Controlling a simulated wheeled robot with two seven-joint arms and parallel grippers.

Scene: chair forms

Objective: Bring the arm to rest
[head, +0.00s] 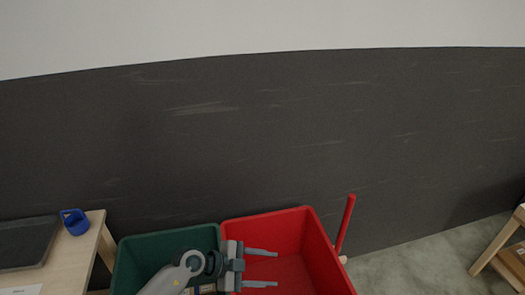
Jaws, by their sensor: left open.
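My left gripper (261,268) is over the red bin, its two grey fingers pointing right and apart, with nothing between them. My left arm comes up from the lower edge and passes in front of the green bin (133,250). The red bin (262,222) stands to the right of the green one, and its visible floor looks bare. My right gripper does not show.
A wooden table (77,265) at the left holds a dark flat panel (25,243) and a blue object (74,221). A red rod (345,223) leans beside the red bin. A wooden piece of furniture (500,245) stands at the far right. Grey floor (420,265) between is clear.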

